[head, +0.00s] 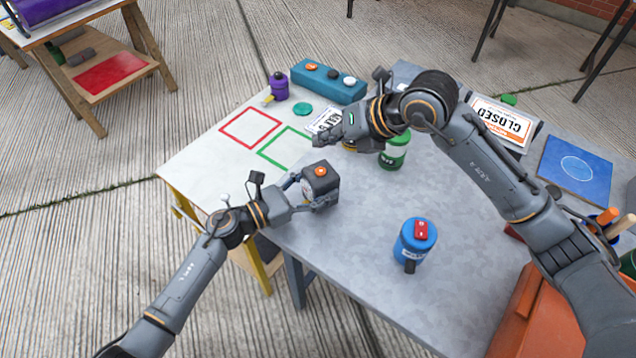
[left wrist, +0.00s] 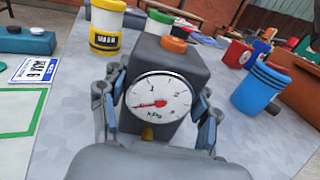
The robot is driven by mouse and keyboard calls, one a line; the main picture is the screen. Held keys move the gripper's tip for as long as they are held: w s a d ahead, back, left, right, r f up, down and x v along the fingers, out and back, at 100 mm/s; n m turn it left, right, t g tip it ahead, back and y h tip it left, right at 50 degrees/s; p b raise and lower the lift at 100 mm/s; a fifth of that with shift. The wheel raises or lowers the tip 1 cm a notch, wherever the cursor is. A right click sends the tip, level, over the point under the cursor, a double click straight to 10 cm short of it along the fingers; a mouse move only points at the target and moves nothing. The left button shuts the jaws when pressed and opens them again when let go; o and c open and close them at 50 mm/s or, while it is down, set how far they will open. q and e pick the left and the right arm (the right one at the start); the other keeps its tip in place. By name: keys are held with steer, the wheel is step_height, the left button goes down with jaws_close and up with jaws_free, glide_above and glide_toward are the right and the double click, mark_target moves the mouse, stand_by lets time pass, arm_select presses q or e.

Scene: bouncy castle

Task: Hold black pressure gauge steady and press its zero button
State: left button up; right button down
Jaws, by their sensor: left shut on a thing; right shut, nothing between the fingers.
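The black pressure gauge (head: 328,184) is a dark block at the left edge of the grey table, with an orange button (head: 320,171) on top. My left gripper (head: 308,190) is shut on its sides. In the left wrist view the gauge's white kPa dial (left wrist: 158,98) faces me, its red needle pointing left near the low end. The fingers sit on both sides of the block, and the orange button (left wrist: 174,45) is uncovered. I cannot tell whether the gauge touches the table. My right gripper (head: 328,139) is shut and empty, above and beyond the gauge, apart from the button.
A blue button box (head: 328,82) and purple bottle (head: 279,87) are farther back. The grey table front (head: 345,255) is clear.

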stand_by(0.3)
arm_select(q)
steer(key=o, duration=1.6)
